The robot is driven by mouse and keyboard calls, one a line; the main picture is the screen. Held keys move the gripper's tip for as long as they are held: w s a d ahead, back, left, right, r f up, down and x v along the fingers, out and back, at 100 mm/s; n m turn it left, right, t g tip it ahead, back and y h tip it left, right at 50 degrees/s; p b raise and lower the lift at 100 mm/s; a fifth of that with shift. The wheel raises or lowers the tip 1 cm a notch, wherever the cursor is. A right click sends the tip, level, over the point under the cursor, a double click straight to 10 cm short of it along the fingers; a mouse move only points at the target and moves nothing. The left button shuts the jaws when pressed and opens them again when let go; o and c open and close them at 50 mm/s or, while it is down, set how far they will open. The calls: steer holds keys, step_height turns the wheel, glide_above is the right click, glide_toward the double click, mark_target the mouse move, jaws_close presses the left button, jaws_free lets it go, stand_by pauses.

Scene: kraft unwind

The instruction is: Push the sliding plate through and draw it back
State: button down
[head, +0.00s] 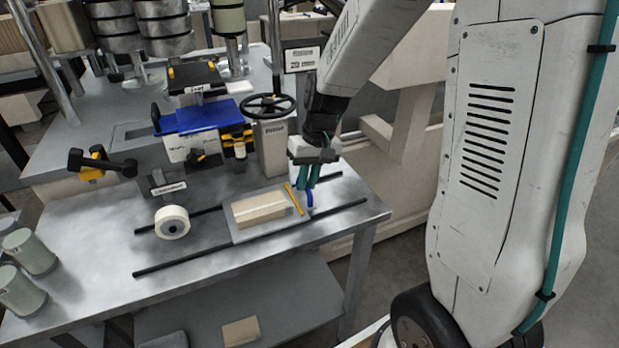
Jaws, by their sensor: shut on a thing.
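The sliding plate (238,234) is a flat grey plate lying between two dark rails on the metal table. A tan block (262,208) sits on it, with a yellow bar (294,199) along its right side. A blue handle (310,200) stands at the plate's right edge. My gripper (308,184), with teal fingers, points down at the handle and is shut on it. The fingers hide the handle's upper part.
The front rail (200,258) and rear rail (179,220) run left and right of the plate. A white roll (173,222) stands left of the plate, near the rear rail. A handwheel (268,106) on a grey post and a blue-topped unit (202,117) stand behind.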

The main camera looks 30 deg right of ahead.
steer(key=shift+d, duration=0.2)
steer(key=c, duration=1.5)
jaws_free()
steer(key=shift+d, duration=0.15)
steer(key=shift+o, duration=0.2)
steer(key=shift+r, duration=0.1)
steer(key=shift+r, duration=0.4)
step_height(320, 180, up, 7)
steer(key=d, duration=0.1)
steer(key=shift+d+f, duration=0.15)
steer(key=shift+s, duration=0.15)
